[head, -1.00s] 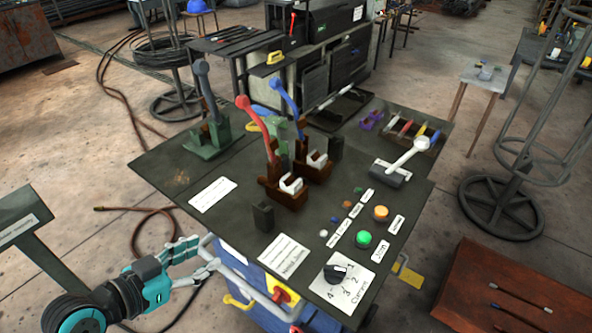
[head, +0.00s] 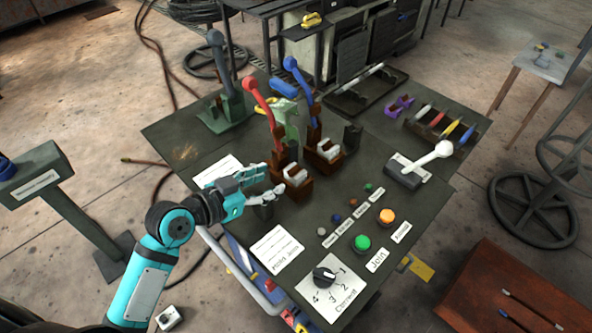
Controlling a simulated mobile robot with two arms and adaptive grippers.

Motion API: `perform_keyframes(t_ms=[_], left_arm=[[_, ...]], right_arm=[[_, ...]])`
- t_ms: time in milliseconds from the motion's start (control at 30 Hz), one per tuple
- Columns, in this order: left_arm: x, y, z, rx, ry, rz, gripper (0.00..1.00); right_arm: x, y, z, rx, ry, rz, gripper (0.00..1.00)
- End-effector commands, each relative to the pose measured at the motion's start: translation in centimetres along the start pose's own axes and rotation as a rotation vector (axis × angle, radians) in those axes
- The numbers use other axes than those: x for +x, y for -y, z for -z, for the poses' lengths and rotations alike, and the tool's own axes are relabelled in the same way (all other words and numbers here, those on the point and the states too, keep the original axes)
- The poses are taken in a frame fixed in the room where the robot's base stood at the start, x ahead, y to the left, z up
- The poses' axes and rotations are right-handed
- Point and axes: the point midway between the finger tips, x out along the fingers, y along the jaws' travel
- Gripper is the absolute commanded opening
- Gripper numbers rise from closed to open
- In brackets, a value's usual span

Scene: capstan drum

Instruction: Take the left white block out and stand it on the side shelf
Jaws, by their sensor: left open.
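The left white block (head: 297,173) sits in a brown holder (head: 297,190) at the foot of the red lever (head: 259,95). A second white block (head: 328,150) sits in the like holder by the blue lever (head: 297,75). My left gripper (head: 272,181) is open and empty, just left of the left block, with its fingers pointing right at it. It looks apart from the block, though the gap is hard to judge. A dark side shelf (head: 42,162) on a post, with a white label, stands at the far left. My right gripper is out of view.
A green lever unit (head: 218,100) is behind on the left. Buttons (head: 362,243), a dial (head: 324,276) and a white-handled lever (head: 425,162) fill the right. Most of the side shelf's top is bare.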

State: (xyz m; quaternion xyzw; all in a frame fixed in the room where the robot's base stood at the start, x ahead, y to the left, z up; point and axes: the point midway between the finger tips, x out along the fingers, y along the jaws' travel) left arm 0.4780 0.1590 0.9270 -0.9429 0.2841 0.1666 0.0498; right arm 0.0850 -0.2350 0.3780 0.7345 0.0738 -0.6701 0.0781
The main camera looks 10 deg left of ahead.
Motion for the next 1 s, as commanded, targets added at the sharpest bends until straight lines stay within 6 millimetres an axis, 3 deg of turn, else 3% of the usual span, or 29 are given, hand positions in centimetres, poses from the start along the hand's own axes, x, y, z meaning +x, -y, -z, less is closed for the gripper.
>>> perform_keyframes(t_ms=[100, 367, 700, 967, 1000], left_arm=[[2.1, 0.0, 0.2, -0.003, -0.002, 0.0, 0.48], [4.0, 0.0, 0.0, -0.001, 0.0, -0.001, 0.48], [8.5, 0.2, -0.4, 0.0, 0.0, 0.0, 0.48], [8.8, 0.2, -0.6, 0.0, 0.003, 0.001, 0.48], [8.8, 0.2, -0.7, 0.0, 0.003, 0.001, 0.43]], right_arm=[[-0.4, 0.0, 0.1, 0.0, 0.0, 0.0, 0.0], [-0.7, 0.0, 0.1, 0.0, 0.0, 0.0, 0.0], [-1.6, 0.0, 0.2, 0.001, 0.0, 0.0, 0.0], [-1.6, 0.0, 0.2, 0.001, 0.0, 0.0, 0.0], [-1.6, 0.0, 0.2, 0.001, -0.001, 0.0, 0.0]])
